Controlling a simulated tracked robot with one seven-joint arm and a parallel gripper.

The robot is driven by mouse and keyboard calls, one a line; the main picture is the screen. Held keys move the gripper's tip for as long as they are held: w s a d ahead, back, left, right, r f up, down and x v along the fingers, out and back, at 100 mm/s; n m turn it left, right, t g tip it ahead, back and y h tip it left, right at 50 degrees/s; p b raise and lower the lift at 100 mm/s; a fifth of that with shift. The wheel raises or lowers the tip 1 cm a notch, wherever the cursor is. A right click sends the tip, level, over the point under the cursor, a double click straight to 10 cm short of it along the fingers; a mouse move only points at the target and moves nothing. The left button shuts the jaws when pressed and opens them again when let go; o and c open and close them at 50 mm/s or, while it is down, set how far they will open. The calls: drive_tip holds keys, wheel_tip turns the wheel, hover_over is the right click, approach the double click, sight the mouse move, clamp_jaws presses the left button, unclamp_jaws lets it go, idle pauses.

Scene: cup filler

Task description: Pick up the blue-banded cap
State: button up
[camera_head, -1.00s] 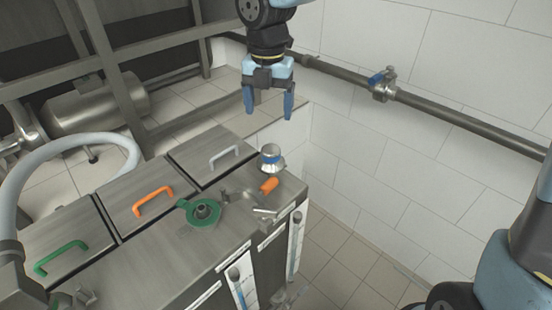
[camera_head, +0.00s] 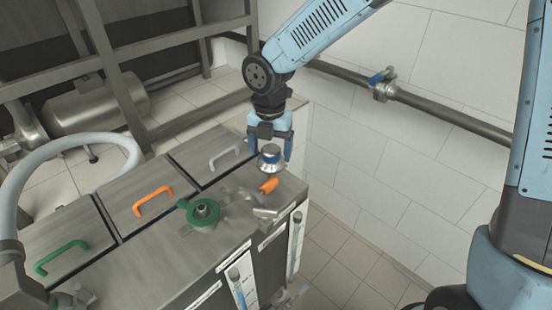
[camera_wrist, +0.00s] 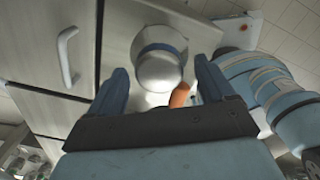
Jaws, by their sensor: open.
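The blue-banded cap (camera_head: 270,160) stands upright on the metal top near its far right corner. It is a silvery, rounded piece with a blue band around it. My gripper (camera_head: 271,158) is lowered over that corner with its fingers on either side of the cap. In the wrist view the cap (camera_wrist: 160,68) shows between and just beyond the two blue fingertips (camera_wrist: 162,75). The jaws are open, and I see a gap between each finger and the cap.
An orange-handled part (camera_head: 268,186) lies close in front of the cap. A green-flanged fitting (camera_head: 203,212) sits farther left. Lids with grey (camera_head: 224,157), orange (camera_head: 153,201) and green (camera_head: 61,258) handles line the top. A tiled wall and pipe (camera_head: 430,107) run behind.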

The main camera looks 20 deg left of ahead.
drive_tip(key=shift+f, duration=0.3)
drive_tip(key=shift+c, duration=0.2)
drive_tip(key=c, duration=1.3)
drive_tip(key=shift+o, duration=0.2)
drive_tip(key=shift+r, duration=0.1)
